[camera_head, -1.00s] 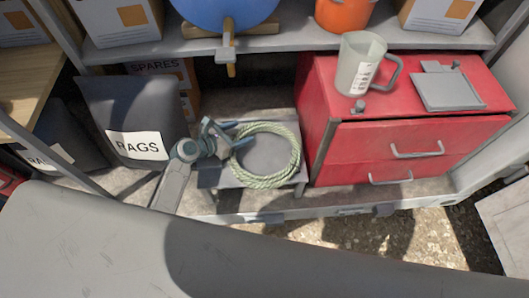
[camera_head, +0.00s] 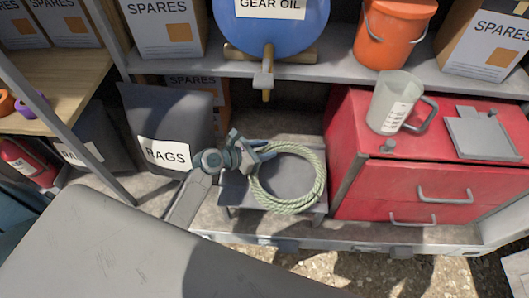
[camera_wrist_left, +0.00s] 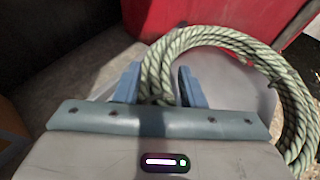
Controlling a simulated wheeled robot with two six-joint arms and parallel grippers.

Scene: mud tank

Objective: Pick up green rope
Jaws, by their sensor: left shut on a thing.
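The green rope (camera_head: 318,183) is a pale green coil lying on a low grey stand (camera_head: 236,190) on the lower shelf. My left gripper (camera_head: 258,158) reaches in from the left and is shut on the left side of the coil. In the left wrist view the rope (camera_wrist_left: 290,95) passes between the two blue fingers of my left gripper (camera_wrist_left: 160,88), and the rest of the coil curves off to the right. The coil looks still on or very close to the stand; I cannot tell if it is lifted. My right gripper is not in view.
A red drawer cabinet (camera_head: 350,150) stands close to the right of the rope, with a clear jug (camera_head: 388,100) on top. A dark rags bag (camera_head: 165,115) is at the left. Above are a shelf edge (camera_head: 200,68) and a blue gear oil drum (camera_head: 270,30).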

